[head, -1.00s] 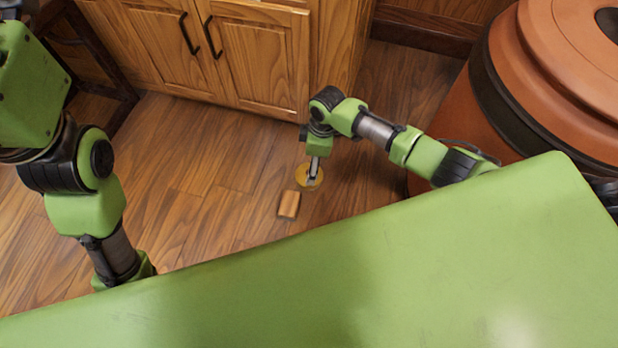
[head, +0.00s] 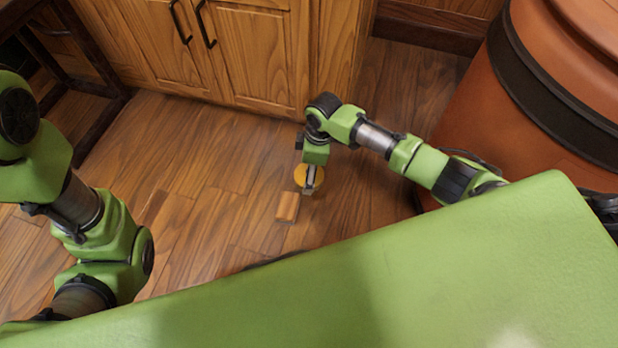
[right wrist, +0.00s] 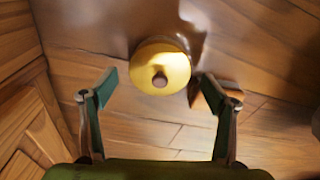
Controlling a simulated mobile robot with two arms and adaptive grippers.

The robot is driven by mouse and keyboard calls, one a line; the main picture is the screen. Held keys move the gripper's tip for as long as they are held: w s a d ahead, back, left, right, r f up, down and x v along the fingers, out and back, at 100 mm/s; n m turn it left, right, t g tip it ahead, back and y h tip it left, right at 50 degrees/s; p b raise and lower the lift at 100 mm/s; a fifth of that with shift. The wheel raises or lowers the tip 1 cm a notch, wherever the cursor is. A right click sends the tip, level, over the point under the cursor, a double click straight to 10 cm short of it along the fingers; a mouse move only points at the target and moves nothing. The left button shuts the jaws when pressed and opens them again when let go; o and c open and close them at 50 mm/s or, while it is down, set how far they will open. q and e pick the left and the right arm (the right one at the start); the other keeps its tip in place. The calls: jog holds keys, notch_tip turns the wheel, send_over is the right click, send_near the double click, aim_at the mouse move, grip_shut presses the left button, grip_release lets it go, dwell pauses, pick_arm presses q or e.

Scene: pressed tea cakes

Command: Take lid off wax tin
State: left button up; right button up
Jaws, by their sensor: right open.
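A round yellow lid (right wrist: 178,66) with a small knob (right wrist: 160,79) shows in the right wrist view; it appears to sit on the wax tin, whose body is mostly hidden beneath it. In the head view the yellow lid (head: 300,175) is on the floor area, partly covered by my right gripper (head: 311,188). My right gripper (right wrist: 160,88) is open, its fingers on either side of the lid with gaps; I cannot tell its exact height over the knob. My left arm is at the left of the head view, but its gripper is out of sight.
A small wooden block (head: 287,206) lies on the floor just beside the lid. A wooden cabinet (head: 255,55) stands behind, and a large orange-brown barrel-like container (head: 480,120) stands at the right. Plank floor (head: 190,150) is clear to the left of the block.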

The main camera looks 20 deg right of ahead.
jog(key=c, duration=1.4)
jog(key=shift+s+f, duration=0.15)
jog(key=shift+c, duration=0.8)
jog(key=c, duration=0.7)
grip_shut()
